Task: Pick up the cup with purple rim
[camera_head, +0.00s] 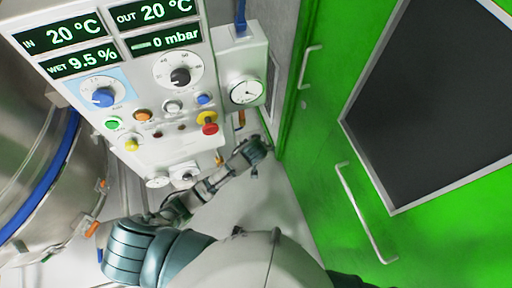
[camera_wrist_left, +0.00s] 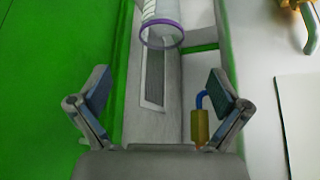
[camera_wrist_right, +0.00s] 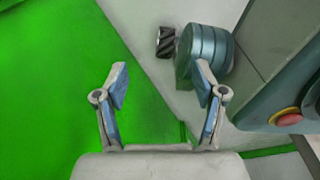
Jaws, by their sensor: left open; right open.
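A clear cup with a purple rim (camera_wrist_left: 162,33) shows at the top of the left wrist view, partly cut off by the frame edge. Its rim faces down in the picture. My left gripper (camera_wrist_left: 158,95) is open and empty. The cup lies beyond its fingertips, roughly centred between them and apart from both. My right gripper (camera_wrist_right: 162,80) is open and empty, with no cup in its view. In the head view I cannot make out the cup or any gripper fingers.
A control panel (camera_head: 135,135) with knobs and buttons stands left of the green door (camera_head: 325,130), which has a long handle (camera_head: 365,213). A metal vessel (camera_head: 35,165) stands at far left. A yellow fitting (camera_wrist_left: 200,127) on a blue hose shows beside the left gripper's right finger.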

